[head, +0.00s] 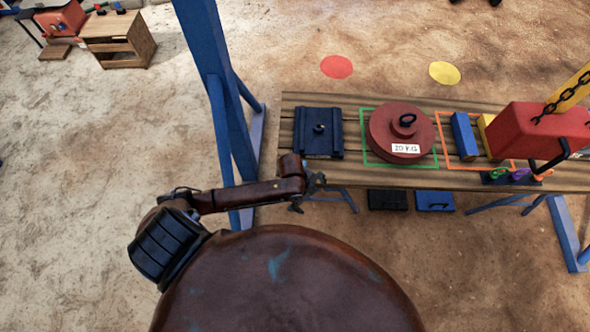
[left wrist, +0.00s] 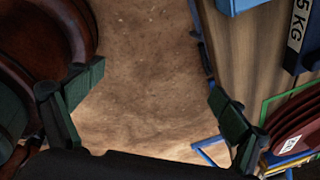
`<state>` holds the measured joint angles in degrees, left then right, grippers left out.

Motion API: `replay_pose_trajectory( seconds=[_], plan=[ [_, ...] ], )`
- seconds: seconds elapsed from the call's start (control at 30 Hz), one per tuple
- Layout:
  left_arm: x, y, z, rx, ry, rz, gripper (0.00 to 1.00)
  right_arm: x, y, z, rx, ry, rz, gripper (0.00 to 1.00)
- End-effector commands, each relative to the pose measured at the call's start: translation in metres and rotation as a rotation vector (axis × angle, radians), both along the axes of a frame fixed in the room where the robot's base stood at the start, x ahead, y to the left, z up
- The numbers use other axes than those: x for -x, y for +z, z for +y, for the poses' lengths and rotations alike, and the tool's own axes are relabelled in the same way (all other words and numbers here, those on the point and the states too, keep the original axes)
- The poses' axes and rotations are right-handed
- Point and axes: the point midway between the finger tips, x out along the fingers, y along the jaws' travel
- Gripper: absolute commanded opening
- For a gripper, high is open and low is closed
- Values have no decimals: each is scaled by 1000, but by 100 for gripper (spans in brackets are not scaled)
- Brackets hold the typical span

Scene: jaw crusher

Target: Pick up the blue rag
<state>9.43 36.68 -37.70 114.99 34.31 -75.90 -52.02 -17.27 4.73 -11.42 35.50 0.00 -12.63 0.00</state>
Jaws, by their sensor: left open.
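I cannot make out a blue rag for certain in either view. A light blue piece (left wrist: 240,5) shows at the top edge of the left wrist view, by the wooden table; it is cut off, and I cannot tell whether it is cloth. My left gripper (head: 312,190) is at the front left edge of the table (head: 350,178), near the dark blue plate weight (head: 318,145). In the left wrist view its fingers (left wrist: 157,100) are spread apart, with only bare ground between them. My right gripper is not in view.
On the table are a red round weight (head: 385,138), a blue block (head: 463,136), a yellow block (head: 486,134) and a red block (head: 540,128) by a chain. A blue frame post (head: 220,90) stands left of the table. Open ground lies further left.

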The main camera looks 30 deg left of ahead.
Motion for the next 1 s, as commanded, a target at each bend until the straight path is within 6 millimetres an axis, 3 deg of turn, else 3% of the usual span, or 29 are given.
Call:
replay_pose_trajectory(
  seconds=[0.17,0.3,0.5,0.63,1.0],
  plan=[
    [-33,9,30,-132,-370,-18,93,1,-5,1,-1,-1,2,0],
    [-55,22,75,-235,-631,3,93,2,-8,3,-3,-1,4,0],
    [-73,43,123,-308,-821,35,93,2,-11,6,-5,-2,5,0],
    [-76,43,133,-318,-858,45,93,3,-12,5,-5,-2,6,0],
    [-74,9,134,-318,-861,47,93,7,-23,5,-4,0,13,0]
  ],
)
